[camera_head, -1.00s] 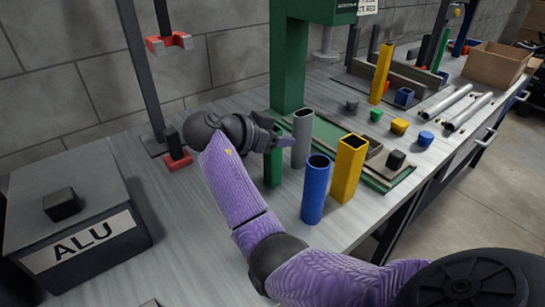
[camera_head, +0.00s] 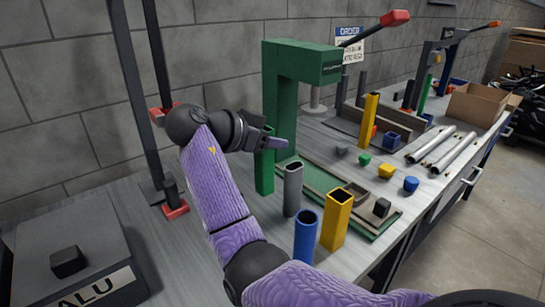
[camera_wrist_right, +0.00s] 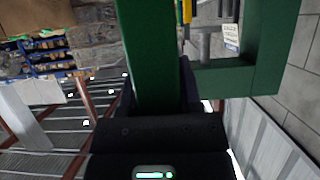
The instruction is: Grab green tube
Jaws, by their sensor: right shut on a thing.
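The green tube (camera_head: 264,172) is upright in my right gripper (camera_head: 268,142), left of the green press and behind the grey tube. The gripper is shut on its upper part, and its lower part hangs below the fingers, apparently clear of the bench. In the right wrist view the green tube (camera_wrist_right: 148,55) rises between the fingers, close to the camera. A grey tube (camera_head: 293,190), a blue tube (camera_head: 305,240) and a yellow tube (camera_head: 336,222) stand upright on the bench nearer the camera. My left gripper is out of view.
The green press (camera_head: 276,75) stands just right of the held tube. A red-and-black clamp stand (camera_head: 172,195) is behind my arm. The ALU box (camera_head: 75,270) is at lower left. Small coloured caps, metal rods (camera_head: 455,152) and a cardboard box (camera_head: 478,105) lie to the right.

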